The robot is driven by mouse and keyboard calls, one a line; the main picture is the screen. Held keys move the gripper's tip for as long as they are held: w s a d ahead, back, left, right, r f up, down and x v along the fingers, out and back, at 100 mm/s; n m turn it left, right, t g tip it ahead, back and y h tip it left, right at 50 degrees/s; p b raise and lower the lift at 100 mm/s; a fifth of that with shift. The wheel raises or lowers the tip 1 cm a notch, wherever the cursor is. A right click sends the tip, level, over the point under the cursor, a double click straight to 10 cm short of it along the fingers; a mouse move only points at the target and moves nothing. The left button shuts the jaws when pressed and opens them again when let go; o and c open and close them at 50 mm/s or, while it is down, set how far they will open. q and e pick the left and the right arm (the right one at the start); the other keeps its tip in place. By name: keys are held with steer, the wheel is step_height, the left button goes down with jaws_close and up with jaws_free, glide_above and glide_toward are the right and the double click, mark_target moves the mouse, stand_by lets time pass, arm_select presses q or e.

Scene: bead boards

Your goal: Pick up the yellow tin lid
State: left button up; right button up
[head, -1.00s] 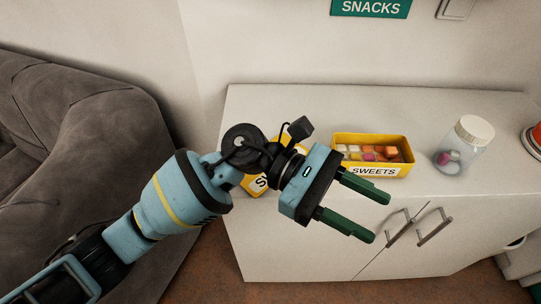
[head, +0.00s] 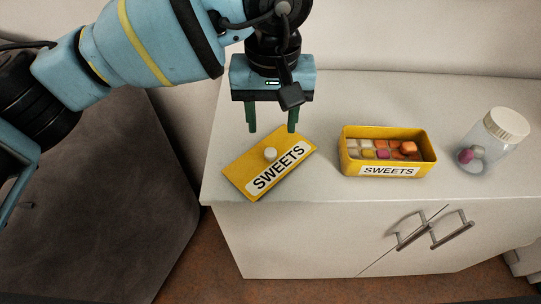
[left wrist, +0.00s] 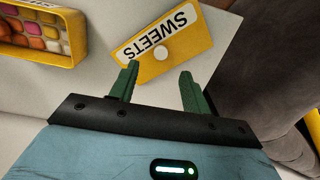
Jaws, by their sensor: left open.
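The yellow tin lid (head: 240,174) lies on the white cabinet top near its left front corner. It has a white round knob (head: 270,154) and a "SWEETS" label. My left gripper (head: 272,131) is open and empty, pointing down just behind and above the lid. In the left wrist view the lid (left wrist: 190,40) shows just past the two green fingertips (left wrist: 159,68), with its knob near the line between them. The yellow sweets tin (head: 387,157) stands open to the right of the lid, full of coloured sweets. My right gripper is not in view.
A glass jar (head: 484,148) with a white cap holds a few sweets at the right of the cabinet top (head: 330,100). Bare top separates lid and tin. A grey sofa (head: 130,190) stands to the left.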

mark_target(270, 152)
arm_select(q)
steer(key=shift+w+a+f+p, duration=0.1)
steer(key=shift+f+p, duration=0.1)
steer(key=shift+f, duration=1.75)
steer(key=shift+w+a+f+p, duration=0.1)
steer(key=shift+f+p, duration=0.05)
steer(key=shift+f, duration=1.8)
steer(key=shift+c, duration=0.2)
jaws_close()
